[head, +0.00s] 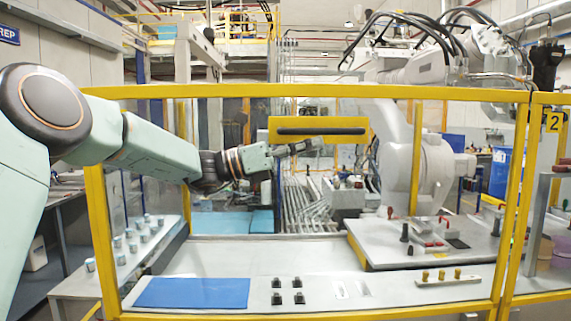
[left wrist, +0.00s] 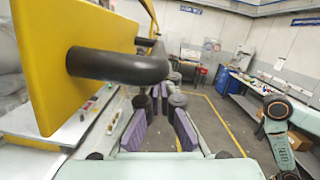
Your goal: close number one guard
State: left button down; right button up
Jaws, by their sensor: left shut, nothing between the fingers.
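The guard is a yellow frame (head: 300,91) with clear panels around a work cell. A yellow plate (head: 345,122) with a long black bar handle (head: 320,131) shows below the frame's top bar. In the left wrist view the plate (left wrist: 85,30) and the black handle (left wrist: 115,66) are large and close at the left. My left gripper (head: 312,145) is shut and empty, just below the handle in the head view. In the left wrist view its purple-padded fingers (left wrist: 164,100) lie below and right of the handle, with no visible grip on it. My right gripper is not in view.
A white robot arm (head: 432,165) stands inside the cell. A bench with a blue mat (head: 192,293) and small black parts (head: 288,291) lies in front. Open floor (left wrist: 228,125) shows right of the fingers.

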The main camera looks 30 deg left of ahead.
aim_at(308, 165)
pick_arm(q)
jog(key=s+a+f+b, duration=0.2)
jog(key=s+a+f, duration=0.4)
jog(key=a, duration=0.1)
jog(key=shift+a, duration=0.15)
jog(key=shift+a, duration=0.15)
